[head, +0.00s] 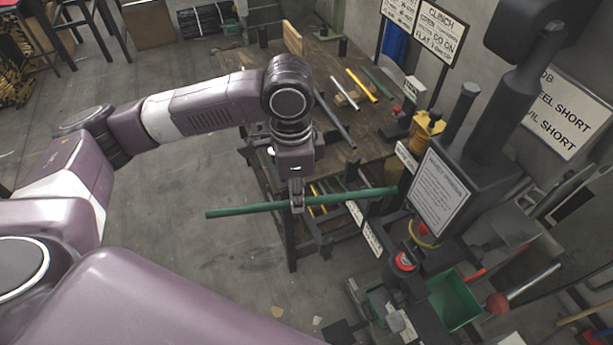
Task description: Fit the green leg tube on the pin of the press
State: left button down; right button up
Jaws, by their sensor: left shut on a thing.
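The green leg tube (245,209) lies almost level across the middle of the head view. My left gripper (297,204) points down and is shut on it near its middle. The tube's right end reaches close to the press's sign plate (440,193) in the picture; I cannot tell whether they touch. The dark press (490,150) stands at the right. Below its plate is a dark fixture with a red ring (404,261). I cannot make out the pin clearly. My right gripper is not in view.
A wooden bench (330,65) behind the tube carries a white, a yellow and a green tube (378,83) and a dark bar. A rack with more tubes is below. A green bin (455,300) and a red-knobbed lever (497,303) are by the press.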

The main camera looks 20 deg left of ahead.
pick_arm(q)
jog(key=shift+w+d+r+m, duration=0.15)
jog(key=shift+w+m, duration=0.15)
jog(key=shift+m, duration=0.5)
jog(key=shift+w+m+p, duration=0.25)
jog(key=shift+m+p, duration=0.3)
jog(key=shift+m, duration=0.25)
jog(key=w+d+f+m+p, duration=0.2)
jog(key=w+d+f+m, duration=0.1)
jog(key=w+d+m, duration=0.8)
jog(key=shift+w+d+m, duration=0.15)
jog(key=shift+w+m, duration=0.25)
jog(key=shift+w, duration=1.55)
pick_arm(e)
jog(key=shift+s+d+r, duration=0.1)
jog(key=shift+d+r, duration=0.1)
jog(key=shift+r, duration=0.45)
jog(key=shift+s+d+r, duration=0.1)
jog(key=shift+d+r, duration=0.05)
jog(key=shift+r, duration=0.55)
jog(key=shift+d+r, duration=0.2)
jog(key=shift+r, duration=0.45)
